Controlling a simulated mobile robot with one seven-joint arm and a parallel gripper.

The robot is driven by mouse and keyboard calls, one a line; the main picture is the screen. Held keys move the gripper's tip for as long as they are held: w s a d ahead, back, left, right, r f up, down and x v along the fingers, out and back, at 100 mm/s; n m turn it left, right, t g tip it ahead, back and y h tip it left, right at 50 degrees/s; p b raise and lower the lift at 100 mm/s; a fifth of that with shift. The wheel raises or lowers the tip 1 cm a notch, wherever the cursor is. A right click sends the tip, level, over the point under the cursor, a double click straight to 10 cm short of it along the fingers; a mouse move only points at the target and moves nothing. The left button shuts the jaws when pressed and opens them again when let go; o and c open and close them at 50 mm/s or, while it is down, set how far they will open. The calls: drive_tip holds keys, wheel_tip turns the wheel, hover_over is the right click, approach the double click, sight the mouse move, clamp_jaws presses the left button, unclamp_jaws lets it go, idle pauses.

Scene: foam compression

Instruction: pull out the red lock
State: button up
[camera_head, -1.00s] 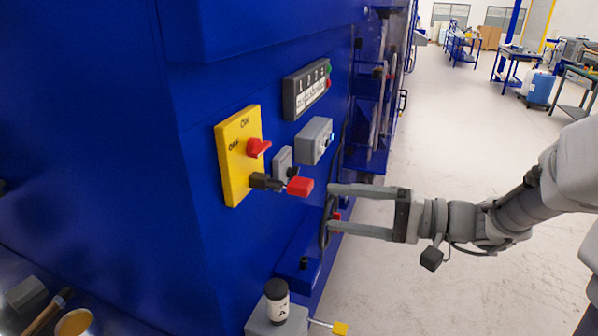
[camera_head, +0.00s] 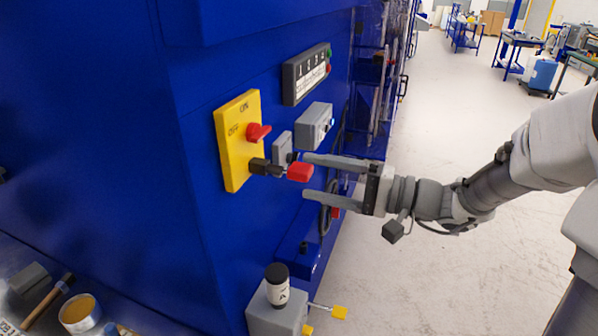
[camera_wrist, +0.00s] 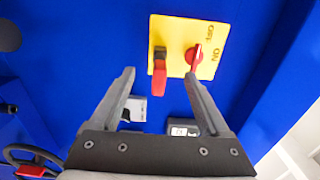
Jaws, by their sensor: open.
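The red lock (camera_head: 300,172) sticks out at the lower right of the yellow ON/OFF plate (camera_head: 232,160) on the blue machine, on a black shank. In the wrist view the lock (camera_wrist: 159,80) hangs from a black part on the plate, between the lines of my fingers and ahead of them. A red rotary switch (camera_head: 258,132) sits above it on the plate. My gripper (camera_head: 305,175) is open and empty, its fingertips close to the lock's right end, one about level with its upper side and one below. Whether they touch it I cannot tell.
A grey box (camera_head: 315,126) and a counter panel (camera_head: 307,74) are on the machine above my fingers. A black handwheel (camera_wrist: 30,158) shows at the lower left of the wrist view. A grey block with a bottle (camera_head: 277,285) stands below. Open floor lies to the right.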

sight(309, 177)
drive_tip(key=shift+b+x, duration=0.5)
drive_tip(key=shift+x, duration=1.25)
drive_tip(key=shift+f+b, duration=0.1)
drive_tip(key=shift+b, duration=0.4)
clamp_jaws()
idle(1.3)
drive_tip(key=shift+d, duration=0.15)
drive_tip(key=shift+v, duration=2.85)
